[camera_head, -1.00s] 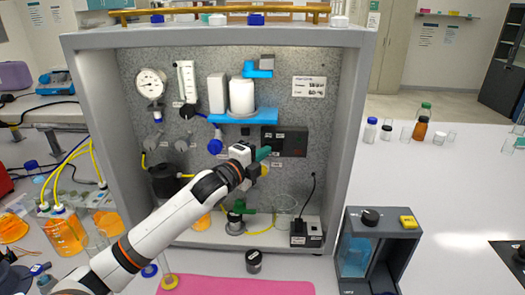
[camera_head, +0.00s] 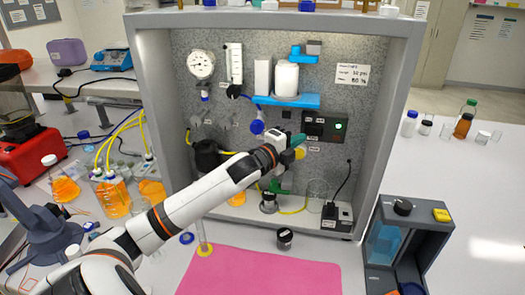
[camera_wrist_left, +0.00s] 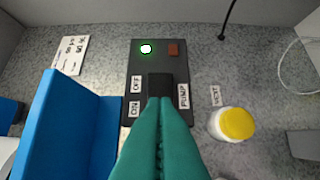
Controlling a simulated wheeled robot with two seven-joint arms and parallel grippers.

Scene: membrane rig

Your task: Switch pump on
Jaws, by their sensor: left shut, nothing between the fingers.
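The dark pump panel (camera_head: 325,127) is on the back wall inside the grey rig cabinet. Its round lamp (camera_wrist_left: 146,48) glows green, and it also shows in the head view (camera_head: 338,127). The black switch (camera_wrist_left: 160,84) lies between the OFF and ON labels and the PUMP label. My left gripper (camera_head: 299,138) is shut and empty. Its teal fingertips (camera_wrist_left: 162,102) are at the switch and hide part of it; I cannot tell whether they touch. My right gripper is out of view.
A blue shelf (camera_head: 288,100) with a white vessel stands out beside the panel. A yellow-capped knob (camera_wrist_left: 233,124) is close to the fingers. Below are a green-handled valve (camera_head: 270,195) and a black power plug box (camera_head: 337,215). A pink mat (camera_head: 262,272) lies in front.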

